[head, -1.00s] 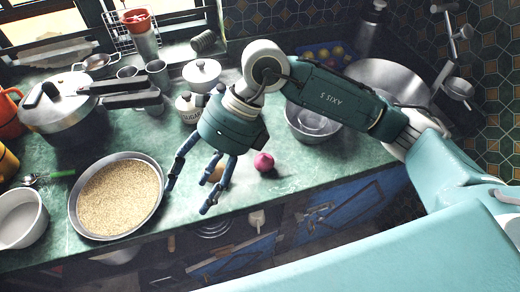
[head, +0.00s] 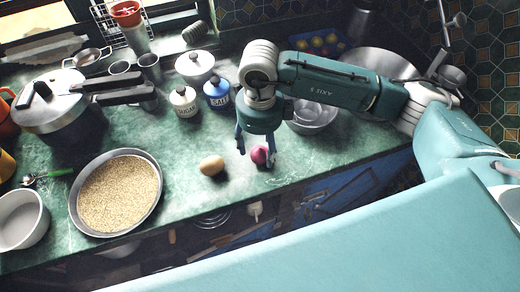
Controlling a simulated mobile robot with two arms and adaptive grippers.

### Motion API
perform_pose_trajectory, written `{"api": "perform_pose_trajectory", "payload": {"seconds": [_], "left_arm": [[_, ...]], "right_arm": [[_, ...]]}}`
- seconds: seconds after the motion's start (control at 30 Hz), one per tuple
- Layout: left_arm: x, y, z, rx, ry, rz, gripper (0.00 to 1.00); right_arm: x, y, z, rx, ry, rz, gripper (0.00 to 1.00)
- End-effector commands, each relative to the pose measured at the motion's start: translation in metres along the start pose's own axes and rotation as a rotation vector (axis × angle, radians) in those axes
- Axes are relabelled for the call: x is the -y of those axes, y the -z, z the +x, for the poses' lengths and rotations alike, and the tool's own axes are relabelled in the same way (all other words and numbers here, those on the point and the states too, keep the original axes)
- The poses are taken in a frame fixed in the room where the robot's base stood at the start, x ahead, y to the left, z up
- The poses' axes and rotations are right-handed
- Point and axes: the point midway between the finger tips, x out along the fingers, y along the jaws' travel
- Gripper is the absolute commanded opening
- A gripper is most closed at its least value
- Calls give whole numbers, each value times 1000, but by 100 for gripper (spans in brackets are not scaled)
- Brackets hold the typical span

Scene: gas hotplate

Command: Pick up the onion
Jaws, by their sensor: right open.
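The onion (head: 259,155) is a small round reddish-pink thing on the green counter near its front edge. My right gripper (head: 256,158) points down at the onion, with its fingers open. One finger shows to the left of the onion and another at its right side. I cannot tell whether the fingers touch the onion. My left gripper is not in view.
A brown potato-like item (head: 211,166) lies just left of the onion. A grain-filled pan (head: 73,205), salt (head: 217,95) and sugar (head: 184,103) jars and a metal bowl (head: 313,117) stand around. The counter right of the onion is clear.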

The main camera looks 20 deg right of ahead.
Motion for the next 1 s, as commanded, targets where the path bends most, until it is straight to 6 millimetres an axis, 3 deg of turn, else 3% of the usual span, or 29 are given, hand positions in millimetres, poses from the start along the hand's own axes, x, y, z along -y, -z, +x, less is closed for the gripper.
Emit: {"api": "perform_pose_trajectory", "payload": {"seconds": [0.2,0.43,0.67,1.0], "left_arm": [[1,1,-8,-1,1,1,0],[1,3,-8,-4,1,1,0],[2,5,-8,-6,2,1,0],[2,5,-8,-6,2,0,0]], "right_arm": [[0,0,22,-1,-1,0,60],[0,0,24,1,0,-1,60],[0,0,24,1,0,-1,15],[1,0,23,2,0,0,14]]}}
